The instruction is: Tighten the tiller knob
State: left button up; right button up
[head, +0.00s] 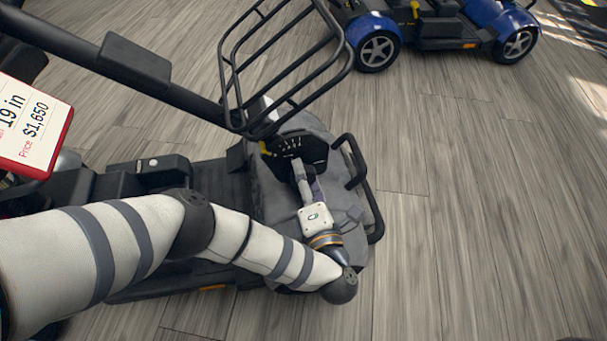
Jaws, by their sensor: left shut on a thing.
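The scooter's tiller (190,98) is a black post slanting from the upper left down to the grey front housing (345,205). At its base is a black plate (305,149) with white marks. My left gripper (300,172) reaches up from the wrist to the lower edge of this plate, with its jaws shut. The tiller knob is hidden by the gripper, so its shape and how far it is turned cannot be seen. My right gripper is not in view.
A black wire basket (285,60) hangs over the tiller base, close above the gripper. A black bumper bar (358,170) curves right of the housing. A red-edged price sign (32,122) is at left. A blue scooter (440,28) stands behind; wooden floor (480,220) at right is clear.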

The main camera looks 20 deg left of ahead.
pick_arm(q)
jog(key=shift+r+m, duration=0.1)
jog(key=shift+m, duration=0.5)
jog(key=o, duration=1.2)
jog(key=shift+c, duration=0.2)
